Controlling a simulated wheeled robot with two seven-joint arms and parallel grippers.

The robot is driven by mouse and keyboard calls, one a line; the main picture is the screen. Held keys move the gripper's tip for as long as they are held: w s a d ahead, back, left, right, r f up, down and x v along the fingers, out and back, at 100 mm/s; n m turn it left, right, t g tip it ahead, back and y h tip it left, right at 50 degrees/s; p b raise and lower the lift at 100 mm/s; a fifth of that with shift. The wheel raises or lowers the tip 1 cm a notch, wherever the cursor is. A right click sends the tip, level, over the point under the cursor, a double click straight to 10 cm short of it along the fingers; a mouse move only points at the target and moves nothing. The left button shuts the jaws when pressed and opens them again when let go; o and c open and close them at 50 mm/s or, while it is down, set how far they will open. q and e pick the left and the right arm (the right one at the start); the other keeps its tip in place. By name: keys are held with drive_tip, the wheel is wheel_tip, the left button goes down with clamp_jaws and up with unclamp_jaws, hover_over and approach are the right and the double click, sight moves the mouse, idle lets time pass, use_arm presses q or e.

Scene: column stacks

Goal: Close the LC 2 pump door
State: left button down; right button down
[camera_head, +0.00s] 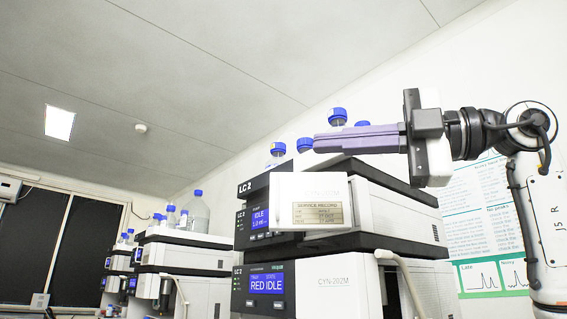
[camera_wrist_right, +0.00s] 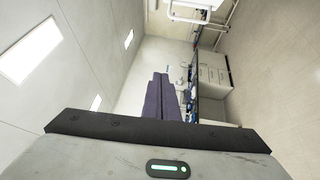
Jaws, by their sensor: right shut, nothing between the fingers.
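The LC 2 stack stands at centre right in the head view. Its upper unit has a blue IDLE screen (camera_head: 260,218) at the left of its front. The white pump door (camera_head: 310,188), with a SERVICE RECORD plate on it, appears swung out from the front; its exact angle is hard to tell. My right gripper (camera_head: 316,142) is shut and empty. Its purple fingers point left, above the door in the picture and apart from it. The fingers also show in the right wrist view (camera_wrist_right: 162,80), where I cannot make out the door. My left gripper is out of view.
Blue-capped bottles (camera_head: 277,150) stand on top of the stack, some close to the fingers in the picture. The lower unit (camera_head: 335,282) shows RED IDLE. Another instrument stack (camera_head: 180,255) stands further left. A poster (camera_head: 478,215) hangs on the right wall.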

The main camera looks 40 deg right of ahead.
sight(289, 188)
drive_tip(key=w+f, duration=0.1)
drive_tip(key=w, duration=0.3)
drive_tip(key=w+f+h+p, duration=0.1)
drive_tip(key=w, duration=0.3)
drive_tip(key=w+d+f+m+h+p, duration=0.1)
drive_tip(key=w, duration=0.3)
drive_tip(key=shift+w, duration=0.15)
